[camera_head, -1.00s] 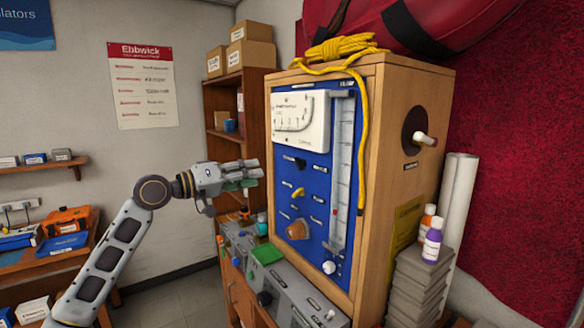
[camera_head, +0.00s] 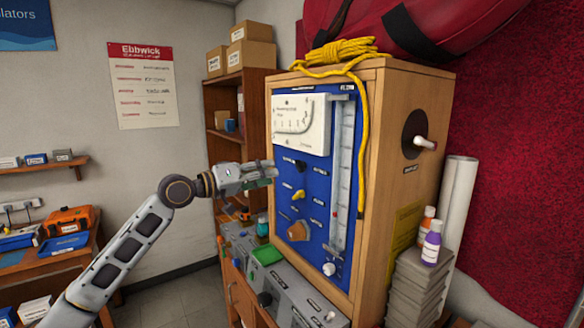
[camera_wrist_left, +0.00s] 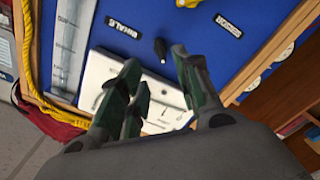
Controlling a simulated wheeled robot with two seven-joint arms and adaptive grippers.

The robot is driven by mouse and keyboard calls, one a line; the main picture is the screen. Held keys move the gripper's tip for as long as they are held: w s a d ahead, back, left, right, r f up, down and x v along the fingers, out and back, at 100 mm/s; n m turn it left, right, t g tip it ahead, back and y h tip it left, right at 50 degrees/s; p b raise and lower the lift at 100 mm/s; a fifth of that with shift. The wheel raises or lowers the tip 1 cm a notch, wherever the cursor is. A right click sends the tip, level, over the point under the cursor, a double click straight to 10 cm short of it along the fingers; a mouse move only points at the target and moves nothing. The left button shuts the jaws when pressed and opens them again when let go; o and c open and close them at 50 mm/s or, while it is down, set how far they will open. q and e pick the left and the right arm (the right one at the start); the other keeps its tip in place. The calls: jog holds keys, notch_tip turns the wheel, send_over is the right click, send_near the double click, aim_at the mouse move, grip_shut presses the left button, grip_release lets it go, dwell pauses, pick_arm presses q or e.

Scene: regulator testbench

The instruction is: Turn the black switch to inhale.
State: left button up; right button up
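The small black switch (camera_head: 300,165) sits on the blue panel (camera_head: 318,205), below the white gauge (camera_head: 300,124). The left wrist view shows the switch (camera_wrist_left: 160,48) between two labels, the left one (camera_wrist_left: 123,28) seeming to read inhale. My left gripper (camera_head: 274,172) is just left of the switch, pointing at the panel. In the left wrist view its fingers (camera_wrist_left: 157,62) are apart with nothing held, and the switch shows in line with the gap between the tips. I cannot tell whether a finger touches it. My right gripper is not in view.
A yellow knob (camera_head: 299,194) and an orange-brown knob (camera_head: 298,231) are below the switch. A clear vertical tube (camera_head: 341,170) and yellow rope (camera_head: 363,150) are to the right. A grey unit (camera_head: 290,291) stands below the panel. Shelves (camera_head: 225,95) are behind the gripper.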

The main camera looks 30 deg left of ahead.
aim_at(297, 168)
pick_arm(q)
jog(key=shift+p+x, duration=1.25)
jog(key=shift+x, duration=2.2)
jog(key=shift+p+x, duration=0.6)
jog(key=shift+x, duration=0.6)
grip_shut()
